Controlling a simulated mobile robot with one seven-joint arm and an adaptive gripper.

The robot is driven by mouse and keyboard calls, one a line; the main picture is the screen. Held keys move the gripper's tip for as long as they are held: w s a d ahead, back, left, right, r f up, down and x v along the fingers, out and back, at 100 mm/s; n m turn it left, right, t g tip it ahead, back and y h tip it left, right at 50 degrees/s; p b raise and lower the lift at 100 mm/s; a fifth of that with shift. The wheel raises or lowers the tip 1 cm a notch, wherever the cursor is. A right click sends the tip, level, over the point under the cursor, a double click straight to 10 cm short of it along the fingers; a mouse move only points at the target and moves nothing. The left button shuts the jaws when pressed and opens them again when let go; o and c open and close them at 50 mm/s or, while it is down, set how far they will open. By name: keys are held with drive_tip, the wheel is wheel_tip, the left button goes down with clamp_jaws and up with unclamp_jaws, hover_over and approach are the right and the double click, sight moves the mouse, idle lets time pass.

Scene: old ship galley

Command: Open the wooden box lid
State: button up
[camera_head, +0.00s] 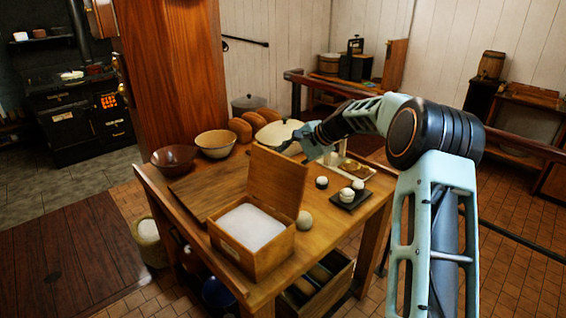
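The wooden box (232,252) stands at the near end of the wooden table and holds something white, like salt or flour. Its lid (276,182) is raised, standing about upright along the box's back right side, so the box is open on top. My gripper (288,148) is just behind the lid's upper edge, at the end of my arm reaching in from the right. Its fingertips are small and dark here. I cannot tell whether they are apart or closed, or whether they touch the lid.
On the table (330,225) are a brown bowl (174,158), a cream bowl (215,144), loaves (240,130), a pale lidded pot (278,133), a dark tray (350,200) with small white items, and a round pale object (304,220) beside the box. A wooden post (175,70) rises behind.

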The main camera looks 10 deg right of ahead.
drive_tip(key=v, duration=1.2)
